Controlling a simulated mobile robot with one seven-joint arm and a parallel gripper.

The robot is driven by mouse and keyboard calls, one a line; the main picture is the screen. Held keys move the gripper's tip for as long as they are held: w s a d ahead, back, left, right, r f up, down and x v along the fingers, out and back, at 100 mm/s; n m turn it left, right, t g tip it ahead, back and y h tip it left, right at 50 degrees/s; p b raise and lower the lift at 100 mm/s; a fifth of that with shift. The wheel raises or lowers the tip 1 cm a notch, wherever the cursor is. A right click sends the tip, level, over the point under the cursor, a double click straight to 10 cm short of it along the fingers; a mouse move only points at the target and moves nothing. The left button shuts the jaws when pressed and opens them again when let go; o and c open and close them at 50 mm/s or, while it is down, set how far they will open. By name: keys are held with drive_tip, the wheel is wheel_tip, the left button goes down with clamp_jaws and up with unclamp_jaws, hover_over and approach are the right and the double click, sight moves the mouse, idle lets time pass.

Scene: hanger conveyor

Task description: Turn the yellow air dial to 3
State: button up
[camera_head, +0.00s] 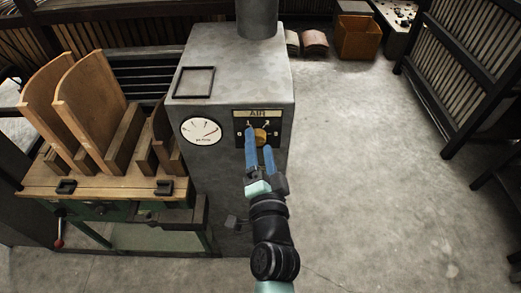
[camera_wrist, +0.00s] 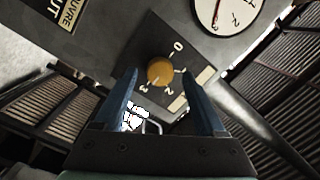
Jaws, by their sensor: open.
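The yellow air dial (camera_head: 261,137) is a round knob on a dark plate under an AIR label (camera_head: 257,114) on the front of a grey metal cabinet. In the wrist view the dial (camera_wrist: 160,71) shows whole, with the digits 0, 2 and 3 legible around it. I cannot tell which number it points at. My gripper (camera_head: 259,142) is open, its blue fingers reaching up toward the dial. In the wrist view its fingertips (camera_wrist: 160,76) appear to either side of the knob, with gaps visible. I cannot tell how far the tips are from the plate.
A round white gauge (camera_head: 200,130) sits left of the dial on the cabinet (camera_head: 230,75). A wooden bench (camera_head: 105,185) with upright boards stands at the left. An orange bin (camera_head: 358,38) stands at the back. The concrete floor to the right is clear.

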drive_tip(key=s+d+b, duration=0.1)
drive_tip(key=s+b, duration=0.1)
drive_tip(key=s, duration=1.1)
drive_tip(key=shift+d+b, duration=0.15)
drive_tip(key=shift+b, duration=0.15)
drive_tip(key=w+a+r+n+t+y, duration=0.1)
drive_tip(key=w+a+r+n+t, duration=0.2)
drive_tip(key=r, duration=1)
drive_tip(key=w+r+n+t+y, duration=0.1)
drive_tip(key=w+r+n+t, duration=0.2)
drive_tip(key=r, duration=1)
drive_tip(key=s+r+n+t+h+p, duration=0.1)
drive_tip(key=r+p, duration=0.6)
drive_tip(key=r, duration=0.9)
drive_tip(key=s+d+r+n+t+h+p, duration=0.1)
drive_tip(key=s+r+p, duration=0.5)
drive_tip(key=r, duration=1.1)
drive_tip(key=shift+d+r+n+t+h+p, duration=0.2)
drive_tip(key=shift+n+t+h+p, duration=0.2)
drive_tip(key=shift+n+t+h, duration=0.6)
